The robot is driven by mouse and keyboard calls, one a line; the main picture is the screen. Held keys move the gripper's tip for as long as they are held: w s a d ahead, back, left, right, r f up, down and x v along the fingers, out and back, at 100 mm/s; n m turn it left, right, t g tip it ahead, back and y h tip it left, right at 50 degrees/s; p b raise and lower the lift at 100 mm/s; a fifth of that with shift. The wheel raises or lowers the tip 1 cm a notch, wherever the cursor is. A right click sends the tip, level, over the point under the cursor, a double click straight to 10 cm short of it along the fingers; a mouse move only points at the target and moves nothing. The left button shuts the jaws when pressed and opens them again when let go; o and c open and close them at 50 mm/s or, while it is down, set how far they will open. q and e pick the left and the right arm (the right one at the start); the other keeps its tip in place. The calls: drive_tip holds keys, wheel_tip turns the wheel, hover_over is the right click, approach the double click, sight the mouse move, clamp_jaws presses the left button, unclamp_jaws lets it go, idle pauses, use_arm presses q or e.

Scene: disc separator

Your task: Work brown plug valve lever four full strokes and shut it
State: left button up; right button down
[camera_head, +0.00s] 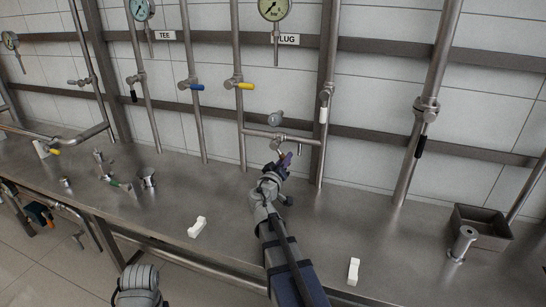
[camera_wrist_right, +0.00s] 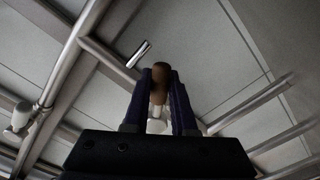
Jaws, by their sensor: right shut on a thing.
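The brown lever grip (camera_wrist_right: 160,78) shows in the right wrist view between the two dark fingers of my right gripper (camera_wrist_right: 161,90). The fingers touch it on both sides, and a pale metal stem runs below it. In the head view my right gripper (camera_head: 285,160) reaches up to the short pipe branch under the PLUG label (camera_head: 288,39), and its fingers mostly hide the brown lever there. The lever's exact angle is hard to tell. My left gripper is not in view.
A yellow-handled valve (camera_head: 240,85), a blue-handled valve (camera_head: 192,86) and a white-handled valve (camera_head: 324,104) are on nearby pipes. A gauge (camera_head: 273,8) hangs above. White pieces (camera_head: 197,227) lie on the steel bench (camera_head: 340,225). An open tray (camera_head: 484,226) stands at right.

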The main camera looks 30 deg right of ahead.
drive_tip(key=shift+w+a+f+m, duration=0.2)
drive_tip(key=shift+w+f+m, duration=0.1)
drive_tip(key=shift+m, duration=0.2)
drive_tip(key=m, duration=0.2)
drive_tip(key=w+a+m, duration=0.1)
drive_tip(key=m, duration=0.1)
drive_tip(key=w+a+m+b, duration=0.1)
drive_tip(key=m, duration=0.1)
drive_tip(key=shift+w+f+m, duration=0.15)
drive_tip(key=shift+f+m, duration=0.15)
